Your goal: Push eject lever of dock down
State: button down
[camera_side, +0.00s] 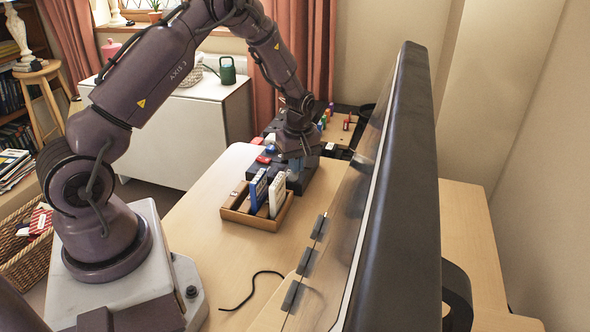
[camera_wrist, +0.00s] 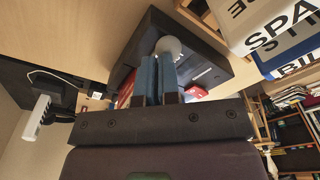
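The dock (camera_wrist: 205,65) is a dark box on the desk; in the side view it shows (camera_side: 306,178) behind the wooden tray, partly covered by my gripper. A pale grey round knob (camera_wrist: 168,46), apparently the end of the eject lever, shows at the dock in the wrist view. My gripper (camera_wrist: 158,62) has its blue fingers side by side with almost no gap, and nothing shows between them. The fingertips are right at the knob; I cannot tell whether they touch it. In the side view my gripper (camera_side: 293,164) points down over the dock. The lever's shaft is hidden.
A wooden tray (camera_side: 235,215) holding blue and white upright cartridges (camera_side: 258,190) stands in front of the dock. A large dark monitor (camera_side: 405,190) stands on the right. A black cable (camera_side: 250,292) lies on the otherwise clear front desk.

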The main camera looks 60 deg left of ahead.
jog(key=shift+s+d+r, duration=0.1)
jog(key=shift+d+r, duration=0.15)
jog(key=shift+d, duration=0.45)
jog(key=shift+d+r, duration=0.25)
jog(key=shift+d, duration=0.4)
jog(key=shift+r, duration=0.1)
notch_tip(320, 180, up, 13)
jog(key=d, duration=0.1)
jog(key=shift+d, duration=0.15)
